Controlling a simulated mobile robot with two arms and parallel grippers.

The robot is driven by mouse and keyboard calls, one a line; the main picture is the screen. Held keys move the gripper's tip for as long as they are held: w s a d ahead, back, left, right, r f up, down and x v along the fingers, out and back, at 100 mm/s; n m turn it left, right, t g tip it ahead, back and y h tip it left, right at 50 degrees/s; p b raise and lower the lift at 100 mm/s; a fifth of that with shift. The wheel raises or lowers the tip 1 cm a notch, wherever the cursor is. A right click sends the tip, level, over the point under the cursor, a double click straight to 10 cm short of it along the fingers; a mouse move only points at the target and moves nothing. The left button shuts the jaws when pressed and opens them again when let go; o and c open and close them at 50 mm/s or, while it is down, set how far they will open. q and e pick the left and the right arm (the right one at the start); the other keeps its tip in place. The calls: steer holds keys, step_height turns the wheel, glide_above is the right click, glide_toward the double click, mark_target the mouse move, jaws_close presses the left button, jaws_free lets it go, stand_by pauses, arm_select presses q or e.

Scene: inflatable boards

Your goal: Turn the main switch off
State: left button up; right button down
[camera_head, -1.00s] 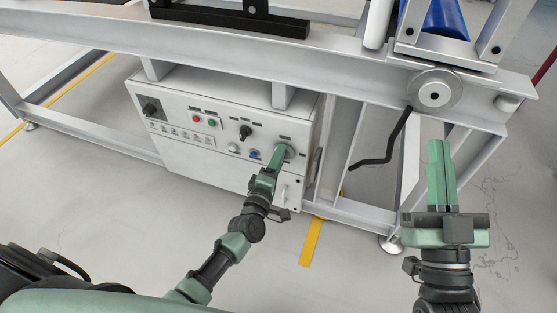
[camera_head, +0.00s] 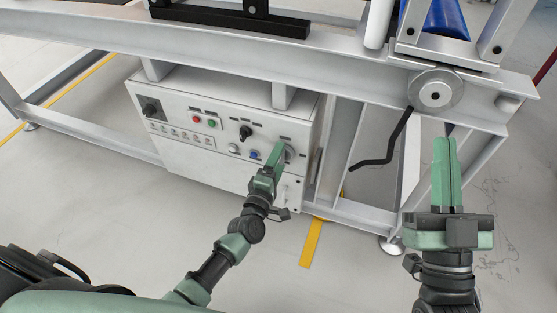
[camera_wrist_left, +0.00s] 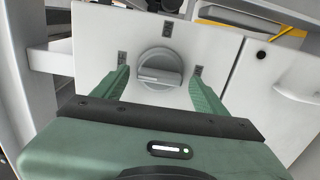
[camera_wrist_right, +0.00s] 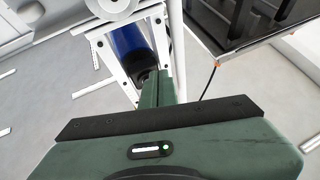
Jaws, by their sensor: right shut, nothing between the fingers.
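The main switch is a round grey rotary knob (camera_wrist_left: 158,68) on the white control box. In the left wrist view its raised grip bar lies nearly level in the picture. In the head view the knob (camera_head: 291,153) is partly hidden by my left gripper (camera_head: 279,150). In the left wrist view my left gripper (camera_wrist_left: 160,76) is open, with one finger on each side of the knob and a visible gap to each. My right gripper (camera_head: 445,140) is shut and empty, away to the right of the box; its fingers also show in the right wrist view (camera_wrist_right: 157,88).
The control box (camera_head: 180,158) also bears red and green buttons (camera_head: 204,121), a black selector (camera_head: 245,132) and a blue button (camera_head: 254,154). A grey steel frame (camera_head: 330,80) runs above and around it.

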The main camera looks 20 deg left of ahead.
arm_select(q)
steer(key=s+p, duration=0.1)
steer(key=s, duration=0.6)
steer(key=shift+s+a+p, duration=0.15)
steer(key=shift+s+p, duration=0.2)
steer(key=shift+s, duration=0.05)
arm_select(e)
step_height(320, 180, down, 8)
steer(key=w+g+h, duration=0.1)
steer(key=w+g, duration=0.1)
steer(key=g, duration=0.2)
steer(key=shift+w+d+r+g+h, duration=0.25)
steer(key=shift+w+g+h, duration=0.05)
